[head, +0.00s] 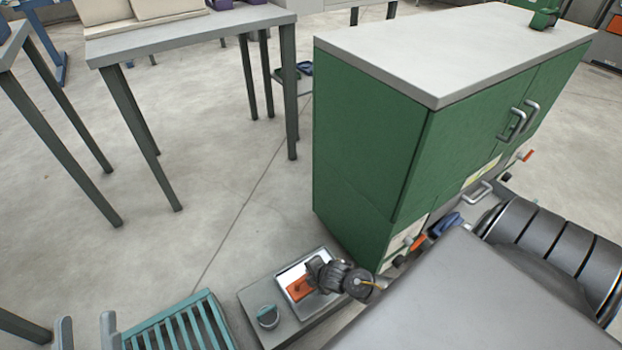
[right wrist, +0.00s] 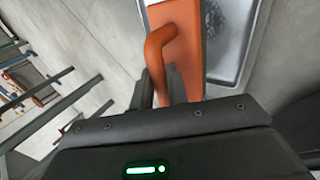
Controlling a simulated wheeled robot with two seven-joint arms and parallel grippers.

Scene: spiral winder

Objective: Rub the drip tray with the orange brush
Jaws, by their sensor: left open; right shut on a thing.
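The drip tray, a shallow metal tray (head: 290,273), lies on a low grey stand near the bottom of the head view. The orange brush (head: 299,289) rests over it, partly covered by dark gripper parts. In the right wrist view, my right gripper (right wrist: 165,88) is shut on the bent orange handle of the brush (right wrist: 188,55). The brush's flat orange body lies along the left side of the tray (right wrist: 262,25), whose inside looks wet or speckled. The bristles are hidden.
A small round pot (head: 268,317) stands on the stand beside the tray. A green cabinet (head: 370,140) rises just behind. A teal slatted crate (head: 180,325) is at lower left. A grey table (head: 190,38) stands farther back, with clear floor between.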

